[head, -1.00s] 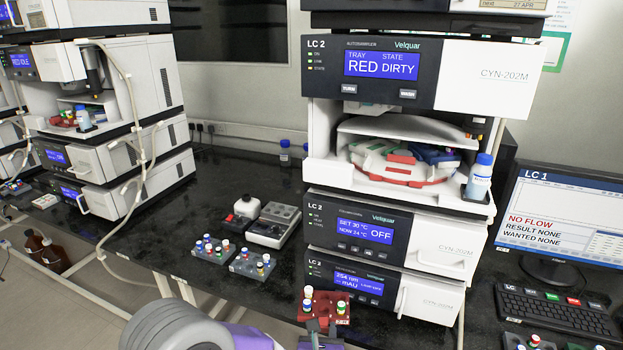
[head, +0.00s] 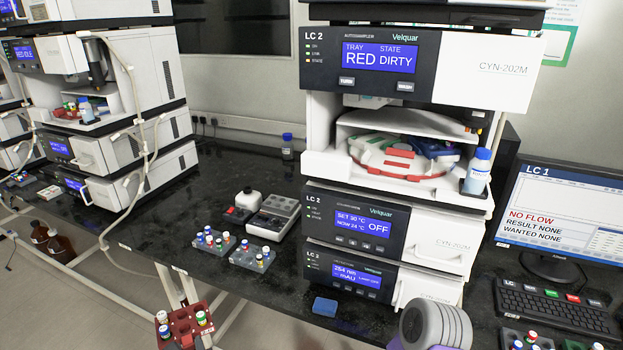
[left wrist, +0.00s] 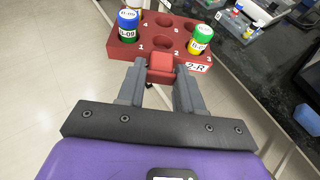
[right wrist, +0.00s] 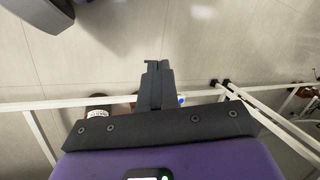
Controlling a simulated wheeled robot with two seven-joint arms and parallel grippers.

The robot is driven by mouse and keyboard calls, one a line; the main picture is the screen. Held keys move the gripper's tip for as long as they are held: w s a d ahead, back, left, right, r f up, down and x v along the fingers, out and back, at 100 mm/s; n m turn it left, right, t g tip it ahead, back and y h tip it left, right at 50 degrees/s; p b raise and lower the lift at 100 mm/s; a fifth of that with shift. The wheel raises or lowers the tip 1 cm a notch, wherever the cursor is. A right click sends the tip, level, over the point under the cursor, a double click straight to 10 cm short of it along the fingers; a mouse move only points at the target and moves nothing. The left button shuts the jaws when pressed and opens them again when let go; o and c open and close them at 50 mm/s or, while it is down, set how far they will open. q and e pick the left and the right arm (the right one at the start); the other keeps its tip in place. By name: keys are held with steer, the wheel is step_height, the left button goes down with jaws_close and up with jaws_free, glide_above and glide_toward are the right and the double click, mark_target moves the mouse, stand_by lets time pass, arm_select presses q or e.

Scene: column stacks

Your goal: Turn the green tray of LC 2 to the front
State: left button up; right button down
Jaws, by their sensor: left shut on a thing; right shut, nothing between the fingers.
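The LC 2 autosampler's screen (head: 379,58) reads TRAY RED, STATE DIRTY. A TURN button (head: 347,81) and a WASH button (head: 405,87) sit below it. In its open bay, the red tray part (head: 388,168) faces front. Green (head: 368,143) shows at the back left and blue (head: 432,147) at the right. My left gripper (head: 207,341) is shut on a red vial rack (head: 184,324), marked 2-R in the left wrist view (left wrist: 198,67), by its front tab. The rack carries several capped vials. My right gripper (right wrist: 155,80) is shut and empty, above floor and bench frame; the head view does not show it.
A blue-capped bottle (head: 477,172) stands at the bay's right. Two grey vial racks (head: 252,257) and a small device (head: 270,217) are on the bench. A small blue block (head: 325,307) lies near the front edge. A monitor (head: 560,220) and keyboard (head: 555,308) are at right.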

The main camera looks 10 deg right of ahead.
mark_target(345, 85)
steer(key=shift+r, duration=0.1)
steer(key=w+d+r+n+t+p, duration=0.1)
steer(key=w+r+n+t+p, duration=0.2)
steer(key=w+r+p, duration=0.7)
steer(key=w+d+r+n+t+h+p, duration=0.1)
steer(key=w+r+n+t+p, duration=0.2)
steer(key=r, duration=1.3)
steer(key=w+r+n+t+p, duration=0.2)
steer(key=w+r+p, duration=0.4)
steer(key=r, duration=0.7)
steer(key=w+r+n+t+p, duration=0.2)
steer(key=r+p, duration=0.4)
steer(key=r, duration=1.5)
steer(key=w+d+r+n+t+p, duration=0.1)
steer(key=r+n+t+p, duration=0.3)
steer(key=r, duration=1.8)
steer(key=w+t+p, duration=0.1)
steer(key=t+p, duration=0.1)
steer(key=p, duration=0.1)
steer(key=shift+d+n, duration=0.25)
steer(key=shift+n, duration=0.15)
steer(key=shift+w, duration=0.1)
